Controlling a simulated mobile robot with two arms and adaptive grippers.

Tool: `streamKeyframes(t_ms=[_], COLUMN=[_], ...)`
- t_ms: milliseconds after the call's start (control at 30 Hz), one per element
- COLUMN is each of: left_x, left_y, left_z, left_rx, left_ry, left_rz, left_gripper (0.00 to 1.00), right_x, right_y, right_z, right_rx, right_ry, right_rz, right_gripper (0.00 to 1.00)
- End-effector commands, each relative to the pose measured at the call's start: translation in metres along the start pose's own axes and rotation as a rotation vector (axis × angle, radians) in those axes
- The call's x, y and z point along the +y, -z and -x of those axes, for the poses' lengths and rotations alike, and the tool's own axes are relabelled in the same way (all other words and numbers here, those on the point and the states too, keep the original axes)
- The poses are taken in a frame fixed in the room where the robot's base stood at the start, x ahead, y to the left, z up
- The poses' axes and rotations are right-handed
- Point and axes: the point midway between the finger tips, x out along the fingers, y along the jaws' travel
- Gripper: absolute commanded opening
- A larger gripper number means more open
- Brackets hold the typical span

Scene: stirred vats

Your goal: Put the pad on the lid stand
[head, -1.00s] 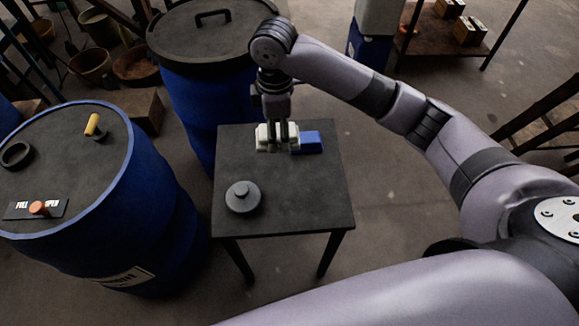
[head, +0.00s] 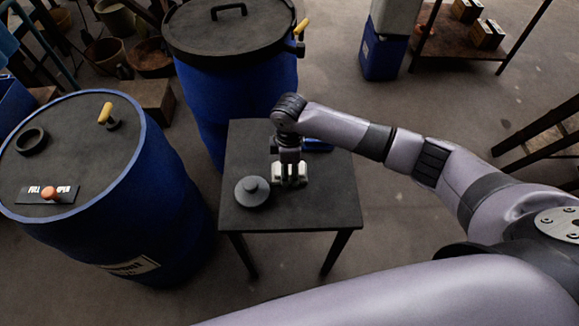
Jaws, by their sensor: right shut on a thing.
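My right gripper (head: 291,180) is shut on a pale block (head: 277,173), apparently the pad, whose ends show on both sides of the fingers. It is over the dark square table (head: 290,217), just right of a round dark disc with a knob (head: 252,191). I cannot tell whether the pale block touches the tabletop. A blue block (head: 317,145) lies further back on the table, mostly hidden by my right arm. No separate lid stand is clear to me; it may be this table. My left gripper is not in view.
A blue vat (head: 165,215) with a yellow handle, a dark ring and a red knob on a "FULL OPEN" plate stands left of the table. Another lidded blue vat (head: 235,100) stands behind it. The tabletop's front right is clear.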

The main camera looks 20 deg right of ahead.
Motion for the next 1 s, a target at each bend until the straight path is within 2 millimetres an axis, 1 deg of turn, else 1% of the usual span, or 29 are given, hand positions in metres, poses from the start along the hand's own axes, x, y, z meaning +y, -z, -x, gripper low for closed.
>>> streamKeyframes(t_ms=[333, 367, 633, 667, 1000], left_x=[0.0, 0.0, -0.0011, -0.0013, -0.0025], left_y=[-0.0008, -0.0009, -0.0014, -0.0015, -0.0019], left_z=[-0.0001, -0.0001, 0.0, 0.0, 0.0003], left_rx=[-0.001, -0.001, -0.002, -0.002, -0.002], left_ry=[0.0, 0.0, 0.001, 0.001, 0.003], left_rz=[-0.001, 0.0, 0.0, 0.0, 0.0], left_gripper=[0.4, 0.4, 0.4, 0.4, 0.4], right_x=[-0.0003, -0.0003, -0.0001, 0.0, 0.0004], right_y=[0.0004, 0.0004, 0.0003, 0.0003, 0.0001], right_z=[-0.003, -0.0034, -0.0028, -0.0027, -0.0001], right_rx=[0.0, 0.0, 0.001, 0.001, 0.001], right_ry=[0.001, 0.001, 0.0, 0.0, -0.001], right_rz=[0.0, 0.0, 0.0, 0.0, 0.0], right_gripper=[0.28, 0.54, 0.72, 0.74, 0.74])
